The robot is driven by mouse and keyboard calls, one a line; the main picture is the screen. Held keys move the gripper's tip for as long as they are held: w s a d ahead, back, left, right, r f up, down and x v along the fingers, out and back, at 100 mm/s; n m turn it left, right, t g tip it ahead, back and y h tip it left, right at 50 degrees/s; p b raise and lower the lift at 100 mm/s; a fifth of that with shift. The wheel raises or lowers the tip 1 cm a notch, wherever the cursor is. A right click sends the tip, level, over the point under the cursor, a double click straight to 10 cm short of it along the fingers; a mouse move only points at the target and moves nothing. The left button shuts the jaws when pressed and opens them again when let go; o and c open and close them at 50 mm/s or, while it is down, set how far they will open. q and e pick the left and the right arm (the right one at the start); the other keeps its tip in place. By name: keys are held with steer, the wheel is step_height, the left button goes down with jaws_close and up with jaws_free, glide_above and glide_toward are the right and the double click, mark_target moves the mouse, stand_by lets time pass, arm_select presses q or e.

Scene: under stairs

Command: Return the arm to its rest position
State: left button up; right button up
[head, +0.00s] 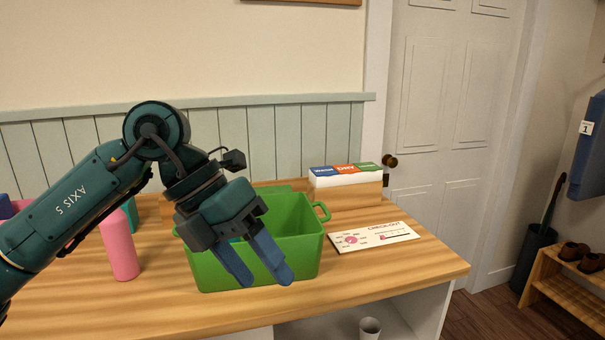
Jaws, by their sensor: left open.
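My left gripper (254,272) is at the end of the teal arm that comes in from the left. Its two blue fingers are apart and point down, with nothing between them. It hangs in front of a green basket (308,258) on the wooden table and hides part of its near wall and inside. I cannot tell whether the fingers touch the basket. My right gripper is not in view.
A pink bottle (120,247) stands on the table (400,268) left of the basket. A check-out card (374,237) lies to its right, and a box with coloured labels (345,184) stands behind. A cup (369,328) sits on the shelf below. The table's right end is clear.

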arm_select(q)
steer(key=s+d+g+h, duration=0.5)
steer(key=s+d+h, duration=0.1)
steer(key=d+h, duration=0.35)
steer(key=w+a+f+n+t+y, duration=0.1)
steer(key=w+a+f+n+t, duration=0.25)
steer(key=n+t, duration=0.55)
steer(key=w+a+f+n+t+y+p, duration=0.1)
steer(key=w+a+f+n+t, duration=0.15)
steer(key=f+n+t, duration=0.6)
steer(key=w+a+f+n+t, duration=0.1)
steer(key=w+a+n+t, duration=0.25)
steer(key=n+t, duration=0.65)
steer(key=s+a+f+n+g+y, duration=0.3)
steer(key=s+f+n, duration=0.1)
steer(key=f, duration=0.4)
steer(key=s+a+f+n+g+y, duration=0.2)
steer(key=s+f+n+g+y, duration=0.2)
steer(key=f, duration=0.5)
steer(key=s+a+f+n+g+y, duration=0.3)
steer(key=s+f+n, duration=0.1)
steer(key=s+f, duration=0.3)
steer(key=shift+s+a+f+g, duration=0.15)
steer(key=shift+a+f+g, duration=0.2)
steer(key=shift+f, duration=0.5)
steer(key=shift+y, duration=0.25)
